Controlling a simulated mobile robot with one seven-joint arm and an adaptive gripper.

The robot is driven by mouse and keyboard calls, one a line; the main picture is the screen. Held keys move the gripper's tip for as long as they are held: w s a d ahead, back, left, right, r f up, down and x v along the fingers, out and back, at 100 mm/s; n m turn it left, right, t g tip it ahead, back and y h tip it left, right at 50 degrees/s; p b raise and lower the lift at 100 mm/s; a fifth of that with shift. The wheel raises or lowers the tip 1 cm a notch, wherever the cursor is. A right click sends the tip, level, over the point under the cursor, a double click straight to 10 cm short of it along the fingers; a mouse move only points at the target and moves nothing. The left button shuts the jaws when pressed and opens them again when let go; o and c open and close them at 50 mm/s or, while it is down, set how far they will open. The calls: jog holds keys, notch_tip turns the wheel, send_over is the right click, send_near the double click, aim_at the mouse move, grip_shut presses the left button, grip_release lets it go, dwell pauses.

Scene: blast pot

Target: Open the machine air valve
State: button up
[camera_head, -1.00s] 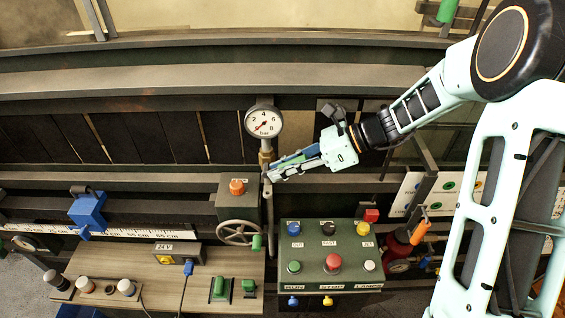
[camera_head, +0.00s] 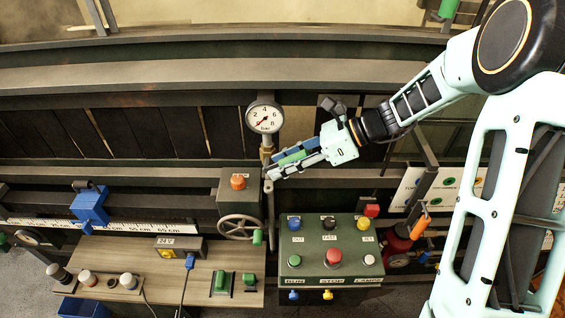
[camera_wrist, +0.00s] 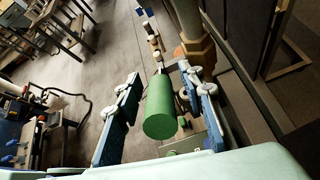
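A green cylindrical handle (camera_wrist: 160,108) lies lengthwise between the two fingers of my gripper (camera_wrist: 163,105) in the wrist view. Small gaps show on both sides of it, so the fingers look open around it. Beyond the handle is a brass fitting on a vertical pipe (camera_wrist: 195,45). In the head view my gripper (camera_head: 273,165) is at the pipe just below the round pressure gauge (camera_head: 264,117), with green showing between its fingers. The gauge needle points to the lower left. The joint between handle and pipe is partly hidden by the fingers.
Below my gripper are a grey handwheel (camera_head: 240,228) and a green control box (camera_head: 330,255) with coloured buttons. A box with an orange knob (camera_head: 238,183) stands close to the pipe's left. A wooden desk (camera_head: 130,270) is at lower left. An orange handle (camera_head: 419,227) is at right.

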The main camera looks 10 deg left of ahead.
aim_at(296, 158)
jog(key=v, duration=0.3)
jog(key=shift+w+d+r, duration=0.1)
jog(key=shift+w+d, duration=0.05)
jog(key=shift+d, duration=0.05)
jog(key=w+d, duration=0.2)
jog(key=d, duration=0.9)
jog(key=shift+w+d, duration=0.15)
jog(key=shift+w, duration=0.1)
